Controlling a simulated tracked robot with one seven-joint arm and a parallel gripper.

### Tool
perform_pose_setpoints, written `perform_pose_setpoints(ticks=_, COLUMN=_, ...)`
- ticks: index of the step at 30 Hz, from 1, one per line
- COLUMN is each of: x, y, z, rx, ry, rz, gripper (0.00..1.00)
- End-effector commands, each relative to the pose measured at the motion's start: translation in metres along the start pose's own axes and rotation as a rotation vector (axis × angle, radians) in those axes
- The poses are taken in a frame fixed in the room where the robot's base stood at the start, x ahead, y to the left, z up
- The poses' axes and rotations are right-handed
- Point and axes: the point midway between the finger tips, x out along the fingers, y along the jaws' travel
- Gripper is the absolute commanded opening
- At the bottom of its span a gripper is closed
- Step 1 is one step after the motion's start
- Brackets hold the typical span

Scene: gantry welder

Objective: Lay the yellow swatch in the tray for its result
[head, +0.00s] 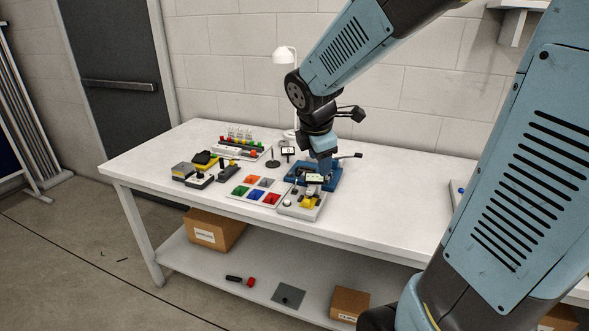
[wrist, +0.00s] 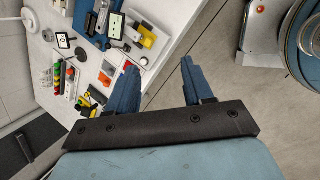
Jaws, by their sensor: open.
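A small yellow piece (head: 308,202), which looks like the yellow swatch, sits on a pale grey fixture (head: 291,208) near the table's front edge. The piece (wrist: 147,38) and fixture also show in the wrist view, beyond my fingertips. A white board (head: 234,196) left of the fixture holds several coloured squares, among them green, red, blue and orange; which is the result tray I cannot tell. My gripper (wrist: 157,66) is open, with nothing between its two blue fingers. In the head view its wrist is above the blue machine behind the fixture, and its fingertips are hard to make out.
A blue machine (head: 330,179) stands behind the fixture. A white lamp (head: 284,55), a rack of vials (head: 238,136), a small stand (head: 272,160) and dark and yellow devices (head: 200,165) are at the back and left.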

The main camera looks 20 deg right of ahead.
Motion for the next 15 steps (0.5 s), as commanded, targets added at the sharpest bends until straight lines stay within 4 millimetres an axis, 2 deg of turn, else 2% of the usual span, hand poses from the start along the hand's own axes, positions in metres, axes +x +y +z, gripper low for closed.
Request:
perform_pose_setpoints(ticks=1, x=0.014, y=0.008, z=-0.006, rx=-0.118, ry=-0.003, rz=-0.013, gripper=0.51)
perform_pose_setpoints(ticks=3, x=0.031, y=0.018, z=-0.012, rx=-0.29, ry=-0.005, rz=-0.022, gripper=0.51)
perform_pose_setpoints(ticks=7, x=0.058, y=0.032, z=-0.024, rx=-0.566, ry=-0.002, rz=-0.033, gripper=0.51)
perform_pose_setpoints(ticks=12, x=0.08, y=0.043, z=-0.035, rx=-0.792, ry=0.006, rz=-0.039, gripper=0.51)
perform_pose_setpoints(ticks=15, x=0.086, y=0.045, z=-0.038, rx=-0.853, ry=0.009, rz=-0.039, gripper=0.51)
